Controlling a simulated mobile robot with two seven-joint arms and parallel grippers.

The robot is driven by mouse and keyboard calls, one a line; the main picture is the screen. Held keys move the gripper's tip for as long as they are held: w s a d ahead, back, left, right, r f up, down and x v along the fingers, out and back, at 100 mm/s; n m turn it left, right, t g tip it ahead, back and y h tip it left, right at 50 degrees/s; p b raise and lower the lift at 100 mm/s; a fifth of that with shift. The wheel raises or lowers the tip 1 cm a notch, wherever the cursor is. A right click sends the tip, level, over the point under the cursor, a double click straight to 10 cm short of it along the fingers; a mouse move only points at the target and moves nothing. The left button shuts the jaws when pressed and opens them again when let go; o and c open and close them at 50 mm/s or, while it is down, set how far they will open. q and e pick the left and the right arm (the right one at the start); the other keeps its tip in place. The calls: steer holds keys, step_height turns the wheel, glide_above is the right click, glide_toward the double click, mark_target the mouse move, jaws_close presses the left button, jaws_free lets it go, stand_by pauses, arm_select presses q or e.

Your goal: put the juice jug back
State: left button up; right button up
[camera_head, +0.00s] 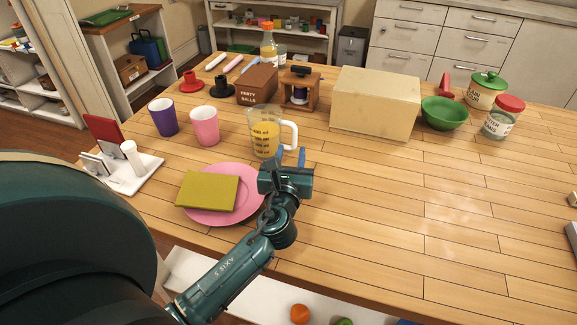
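The juice jug (264,135) is a clear measuring jug with dark markings, yellow juice and a white handle (291,134) on its right side. It stands upright on the wooden table (400,210). My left gripper (290,157) is just in front of the jug, below its handle in the picture. Its two blue fingers are apart with nothing seen between them. I cannot tell whether a finger touches the jug. My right gripper is not in view.
A pink plate (225,213) with an olive napkin (208,190) lies left of my gripper. Purple (163,117) and pink (204,126) cups stand left of the jug. Behind are a brown box (257,84) and a cream box (374,103).

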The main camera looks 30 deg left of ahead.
arm_select(q)
steer(key=shift+v, duration=2.05)
